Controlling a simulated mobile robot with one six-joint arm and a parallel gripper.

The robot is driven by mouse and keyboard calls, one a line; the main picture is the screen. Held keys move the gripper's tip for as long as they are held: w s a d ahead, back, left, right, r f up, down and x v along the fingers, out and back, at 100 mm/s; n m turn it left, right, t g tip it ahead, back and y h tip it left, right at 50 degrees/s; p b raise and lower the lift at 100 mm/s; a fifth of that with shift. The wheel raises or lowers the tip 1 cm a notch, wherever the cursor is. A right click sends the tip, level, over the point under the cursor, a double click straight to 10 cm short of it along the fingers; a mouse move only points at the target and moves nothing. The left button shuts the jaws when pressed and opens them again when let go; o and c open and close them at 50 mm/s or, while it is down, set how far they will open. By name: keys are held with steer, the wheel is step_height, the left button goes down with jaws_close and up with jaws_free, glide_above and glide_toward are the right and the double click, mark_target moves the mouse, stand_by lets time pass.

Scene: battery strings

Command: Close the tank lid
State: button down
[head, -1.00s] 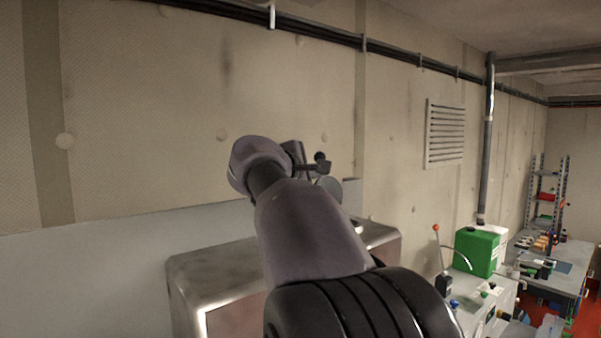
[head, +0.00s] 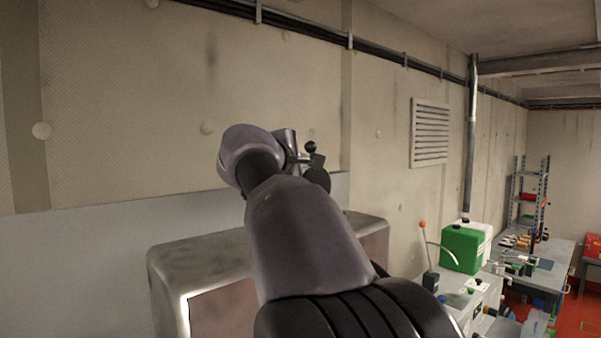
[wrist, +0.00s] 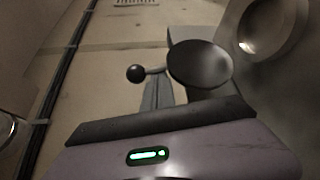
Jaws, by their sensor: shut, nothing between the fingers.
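A brushed metal box (head: 215,257), perhaps the tank, stands behind my arm against the wall in the head view. My arm hides much of its front and top, and I cannot make out a lid clearly. My gripper (head: 312,165) is at the raised arm's end, above the box in the picture and partly hidden by my wrist. It is shut with nothing in it. In the wrist view my gripper (wrist: 178,82) shows close up, with a dark round disc and a ball knob; I cannot tell whether these belong to it.
A green and white container (head: 463,248) and a lever with an orange knob (head: 423,226) stand on the right. Beyond are a cluttered bench (head: 550,275) and a shelf rack (head: 530,190). A grey panel (head: 70,260) lines the wall on the left.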

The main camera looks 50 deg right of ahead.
mark_target(326, 173)
steer(key=s+m+b, duration=0.1)
steer(key=b, duration=0.3)
steer(key=s+f+m+h+b, duration=0.1)
steer(key=s+b, duration=0.1)
steer(key=b, duration=0.2)
steer(key=s+m+t+h+b, duration=0.1)
steer(key=m+b, duration=0.1)
steer(key=b, duration=0.2)
steer(key=shift+s+a+f+b, duration=0.25)
steer(key=shift+s+b, duration=0.05)
steer(key=shift+b, duration=0.05)
steer(key=s+m+h+b, duration=0.1)
steer(key=b, duration=0.2)
steer(key=s+m+b, duration=0.1)
steer(key=m+b, duration=0.1)
steer(key=shift+s+a+f+h+b, duration=0.2)
steer(key=shift+s+h+b, duration=0.1)
steer(key=shift+h+b, duration=0.1)
steer(key=shift+s+f+b, duration=0.3)
steer(key=shift+s+b, duration=0.45)
steer(key=shift+s, duration=0.1)
steer(key=shift+s+f, duration=0.15)
steer(key=shift+s, duration=0.05)
